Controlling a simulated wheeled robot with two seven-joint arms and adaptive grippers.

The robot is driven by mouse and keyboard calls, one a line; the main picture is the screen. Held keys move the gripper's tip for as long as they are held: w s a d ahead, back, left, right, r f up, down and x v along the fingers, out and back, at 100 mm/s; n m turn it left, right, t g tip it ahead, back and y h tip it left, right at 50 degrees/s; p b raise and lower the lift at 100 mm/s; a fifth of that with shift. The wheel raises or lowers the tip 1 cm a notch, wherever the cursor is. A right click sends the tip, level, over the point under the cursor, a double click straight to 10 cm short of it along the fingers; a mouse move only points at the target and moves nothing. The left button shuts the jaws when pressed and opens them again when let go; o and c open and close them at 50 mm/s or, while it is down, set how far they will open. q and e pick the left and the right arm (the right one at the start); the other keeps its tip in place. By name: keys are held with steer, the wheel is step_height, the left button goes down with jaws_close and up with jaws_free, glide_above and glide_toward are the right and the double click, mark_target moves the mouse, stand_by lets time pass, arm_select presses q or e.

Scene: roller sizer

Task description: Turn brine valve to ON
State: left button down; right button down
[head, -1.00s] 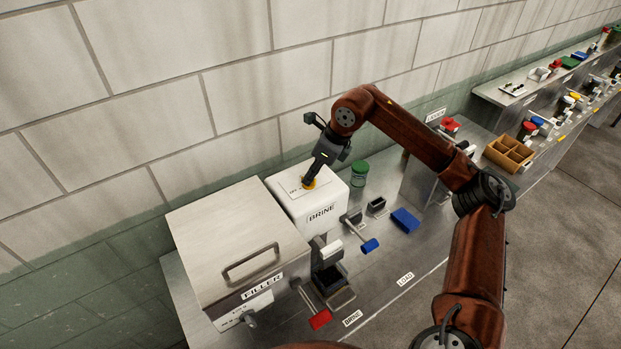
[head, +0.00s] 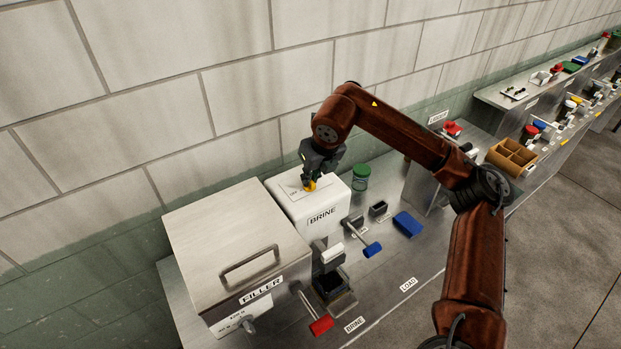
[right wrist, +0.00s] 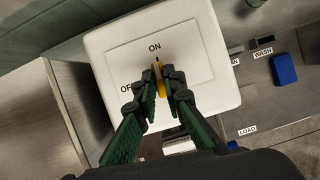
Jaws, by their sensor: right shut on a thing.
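The brine valve is a yellow knob (right wrist: 158,79) on top of the white BRINE box (head: 338,198). In the right wrist view the knob's dark pointer line aims up at the ON label (right wrist: 155,48), and the OFF label (right wrist: 127,88) sits at lower left, partly covered by a finger. My right gripper (right wrist: 163,85) is shut on the knob, one finger on each side. In the head view the knob (head: 310,186) shows just below the right gripper (head: 311,180). My left gripper is not in view.
The steel FILLER box (head: 230,240) stands left of the BRINE box. A green-lidded jar (head: 361,178), a blue block (head: 407,223), a blue-handled lever (head: 372,250) and a red-handled lever (head: 321,325) lie around it. The wall rises close behind.

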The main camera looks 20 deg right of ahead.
stand_by(0.5)
steer(key=c, duration=2)
jaws_free()
steer(key=shift+r, duration=0.1)
steer(key=v, duration=1.2)
